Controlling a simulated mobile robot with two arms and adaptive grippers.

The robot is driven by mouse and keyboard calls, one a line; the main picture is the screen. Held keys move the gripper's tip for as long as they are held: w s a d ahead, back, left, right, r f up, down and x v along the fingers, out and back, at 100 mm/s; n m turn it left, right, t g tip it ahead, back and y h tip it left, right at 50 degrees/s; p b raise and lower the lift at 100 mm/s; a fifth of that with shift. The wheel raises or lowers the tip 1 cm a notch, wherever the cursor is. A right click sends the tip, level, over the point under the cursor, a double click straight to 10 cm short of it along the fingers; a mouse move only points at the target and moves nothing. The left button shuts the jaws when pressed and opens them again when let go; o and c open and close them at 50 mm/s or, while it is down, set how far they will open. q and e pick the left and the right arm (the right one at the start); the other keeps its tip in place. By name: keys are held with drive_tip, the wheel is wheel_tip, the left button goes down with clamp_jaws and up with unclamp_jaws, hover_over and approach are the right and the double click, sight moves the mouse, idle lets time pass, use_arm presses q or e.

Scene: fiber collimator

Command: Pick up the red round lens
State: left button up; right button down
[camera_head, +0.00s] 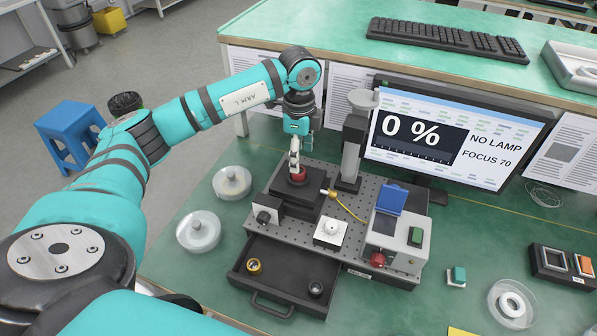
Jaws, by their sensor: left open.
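A red round lens (299,175) sits on top of a black block (283,193) on the perforated grey board. My left gripper (294,167) points straight down from the arm's end, directly over the lens. Its fingers are small in view and reach down to the lens, covering part of it. The gripper is open; whether the fingers touch the lens, I cannot tell. My right gripper is not in view.
A metal post (350,155) stands just right of the gripper, before the monitor (450,140). A yellow cable (345,208) leaves the block's right side. An open black drawer (285,272) holds gold and black rings. A device with a red knob (378,258) stands right.

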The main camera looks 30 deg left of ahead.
sight(299, 174)
use_arm(q)
drive_tip(key=shift+f+p, duration=0.3)
drive_tip(key=shift+f, duration=0.15)
wheel_tip(299, 174, down, 4)
drive_tip(key=shift+a+f+p, duration=0.1)
drive_tip(key=shift+p, duration=0.5)
drive_tip(key=c, duration=1.2)
